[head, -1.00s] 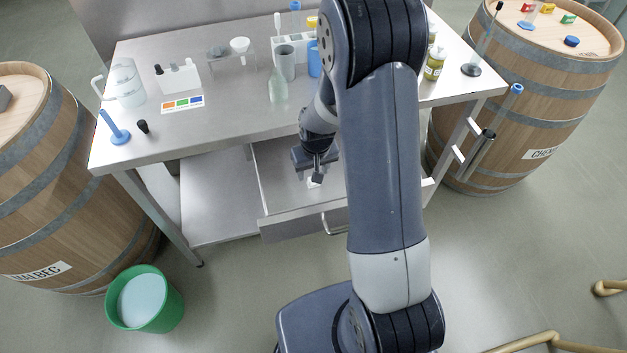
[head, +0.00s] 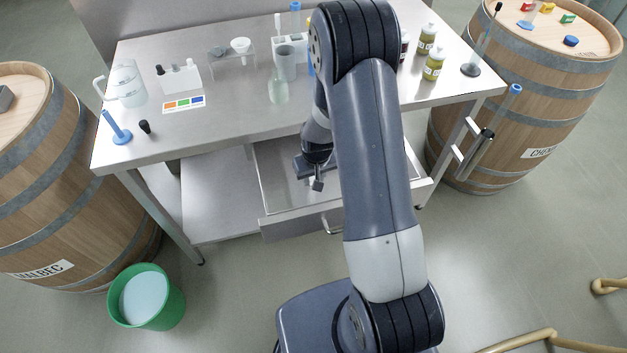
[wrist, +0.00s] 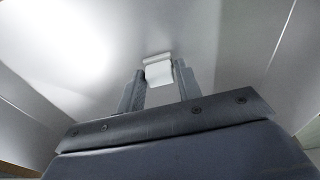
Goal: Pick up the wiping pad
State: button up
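The wiping pad is a small white block, seen in the wrist view (wrist: 158,72) at the tips of my gripper's two fingers. It lies in the open drawer (head: 285,228) under the steel table. My gripper (head: 318,184) is down inside the drawer. In the wrist view my gripper (wrist: 159,85) has its fingers apart, one on each side of the pad, with almost no gap showing. I cannot tell whether they press on it. In the head view the gripper mostly hides the pad.
The drawer walls stand close around my gripper. Above it, the steel tabletop (head: 215,125) carries a pitcher (head: 127,82), a glass bottle (head: 278,88) and several yellow-labelled bottles (head: 433,65). Barrels stand at both sides. A green bucket (head: 146,298) is on the floor at left.

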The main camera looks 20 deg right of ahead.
jog(key=c, duration=0.6)
jog(key=shift+o, duration=0.2)
jog(key=shift+r, duration=0.1)
